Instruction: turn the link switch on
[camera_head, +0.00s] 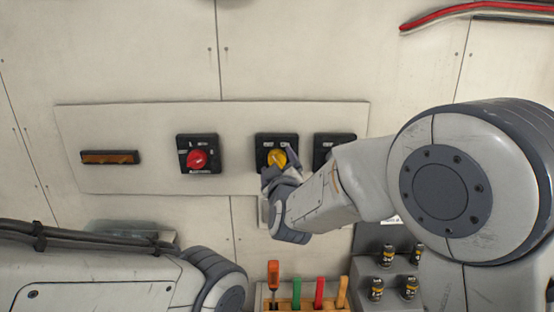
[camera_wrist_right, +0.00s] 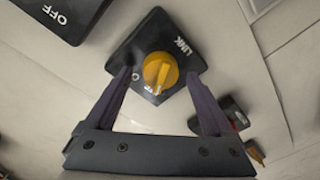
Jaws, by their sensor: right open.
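The link switch is a black square plate (camera_head: 264,141) with a round yellow knob (camera_head: 277,158), mounted on the pale wall panel. In the right wrist view the plate reads LINK, and the yellow knob (camera_wrist_right: 160,73) has a raised ridge; its setting is hard to read. My right gripper (camera_head: 274,176) is at the switch, covering its lower part in the head view. In the wrist view the right gripper's (camera_wrist_right: 159,76) open fingers stand either side of the knob, with visible gaps. My left gripper is out of view; only the left arm shows at lower left.
A red-knobbed switch (camera_head: 197,159) is left of the link switch, and an orange bar (camera_head: 109,157) farther left. Another black switch (camera_head: 325,144) sits close on the right, partly hidden by my arm. Below are a rack of coloured-handled tools (camera_head: 319,291) and several dark yellow-banded items (camera_head: 377,288).

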